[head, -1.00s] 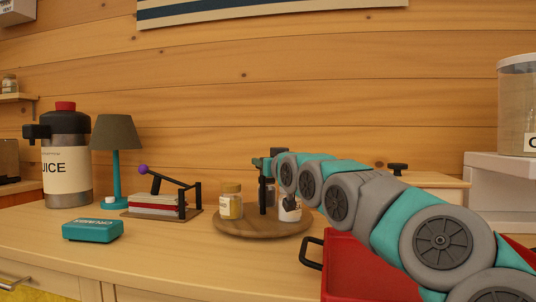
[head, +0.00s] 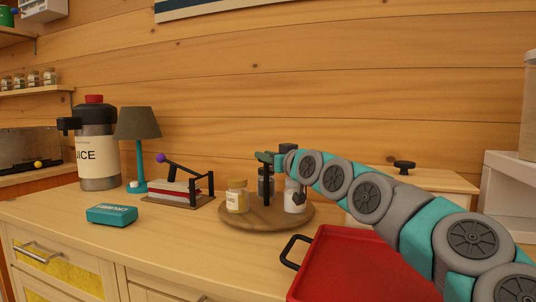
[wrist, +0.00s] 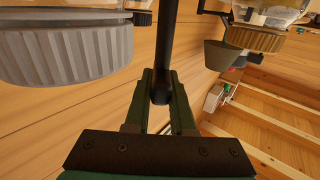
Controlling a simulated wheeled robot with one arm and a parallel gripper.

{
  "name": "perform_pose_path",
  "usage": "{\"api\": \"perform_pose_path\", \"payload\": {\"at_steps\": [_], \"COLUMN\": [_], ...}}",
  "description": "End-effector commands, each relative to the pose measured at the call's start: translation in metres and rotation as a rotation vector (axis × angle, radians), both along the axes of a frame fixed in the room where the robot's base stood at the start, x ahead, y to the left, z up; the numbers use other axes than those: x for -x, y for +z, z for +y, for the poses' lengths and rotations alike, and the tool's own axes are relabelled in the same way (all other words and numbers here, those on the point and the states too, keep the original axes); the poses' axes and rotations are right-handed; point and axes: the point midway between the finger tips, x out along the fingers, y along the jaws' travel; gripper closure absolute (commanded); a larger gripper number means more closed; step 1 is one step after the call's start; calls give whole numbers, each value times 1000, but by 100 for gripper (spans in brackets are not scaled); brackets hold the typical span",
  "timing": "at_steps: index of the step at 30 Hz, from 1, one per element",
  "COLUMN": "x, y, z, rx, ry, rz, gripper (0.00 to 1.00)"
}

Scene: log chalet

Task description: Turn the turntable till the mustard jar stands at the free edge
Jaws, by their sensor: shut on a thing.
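The turntable (head: 275,222) is a round wooden disc on the counter, with a thin black upright post (head: 267,190) near its middle. The mustard jar (head: 237,200), yellow with a gold lid, stands on the disc's left front part. A white jar with a dark mark (head: 293,198) stands at the right, and a grey jar (head: 262,184) stands behind the post. My gripper (head: 266,158) is shut on the top of the post. In the wrist view the post (wrist: 164,50) runs between my fingers (wrist: 162,90), with a grey ribbed lid at left and a gold lid at right.
A red tray (head: 345,265) with a black handle lies right of the turntable, below my arm. At left are a lever press (head: 180,193), a lamp (head: 138,125), a juice dispenser (head: 97,150) and a teal box (head: 111,214). The counter in front of the turntable is clear.

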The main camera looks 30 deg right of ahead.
Motion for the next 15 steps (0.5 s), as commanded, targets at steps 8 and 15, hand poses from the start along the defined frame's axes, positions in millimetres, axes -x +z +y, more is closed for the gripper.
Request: {"api": "perform_pose_path", "payload": {"at_steps": [8, 15], "x": [0, 0], "y": [1, 1], "z": [0, 0], "rx": [1, 0], "ry": [0, 0], "rz": [-3, -2], "gripper": [100, 61]}}
